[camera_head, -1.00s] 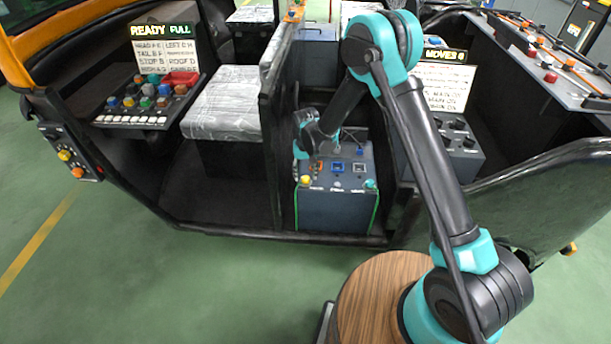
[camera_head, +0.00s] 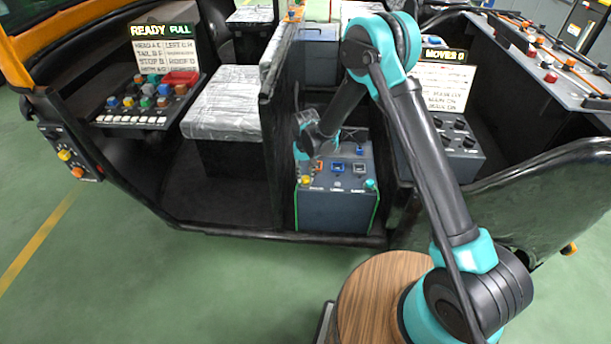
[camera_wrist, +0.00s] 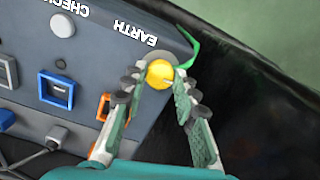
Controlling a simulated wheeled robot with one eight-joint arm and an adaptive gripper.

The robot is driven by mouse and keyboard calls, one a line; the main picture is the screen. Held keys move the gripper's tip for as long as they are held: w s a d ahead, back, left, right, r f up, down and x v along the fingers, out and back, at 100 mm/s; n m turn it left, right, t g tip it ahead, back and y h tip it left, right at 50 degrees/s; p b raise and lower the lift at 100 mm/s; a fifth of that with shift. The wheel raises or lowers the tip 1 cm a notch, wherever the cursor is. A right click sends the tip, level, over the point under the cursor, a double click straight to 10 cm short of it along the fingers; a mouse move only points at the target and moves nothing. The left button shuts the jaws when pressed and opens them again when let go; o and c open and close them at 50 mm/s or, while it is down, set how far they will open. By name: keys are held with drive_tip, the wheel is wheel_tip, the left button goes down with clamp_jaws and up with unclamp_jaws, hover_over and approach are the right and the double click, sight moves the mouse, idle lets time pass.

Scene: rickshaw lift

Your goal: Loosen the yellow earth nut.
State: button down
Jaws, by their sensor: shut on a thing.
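The yellow earth nut (camera_wrist: 160,73) is a round knob beside the printed word EARTH, on a grey box panel (camera_wrist: 100,60) in the wrist view. It also shows at the front left corner of the box top in the head view (camera_head: 305,181). My gripper (camera_wrist: 161,82) has one finger on each side of the nut, shut on it with the fingertips at its sides. In the head view my gripper is small and partly hidden by my own wrist, just above the box. The nut's thread is hidden.
Orange (camera_wrist: 103,107) and blue (camera_wrist: 56,89) framed sockets sit beside the nut on the panel. A green wire (camera_wrist: 205,42) runs by the nut. A dark partition (camera_head: 273,140) stands close left of the box. Open green floor (camera_head: 180,285) lies in front.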

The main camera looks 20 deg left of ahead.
drive_tip(key=shift+n, duration=0.4)
drive_tip(key=n, duration=0.4)
drive_tip(key=shift+n, duration=0.4)
drive_tip(key=n, duration=1)
drive_tip(key=shift+n, duration=2.6)
drive_tip(key=c, duration=1.2)
unclamp_jaws()
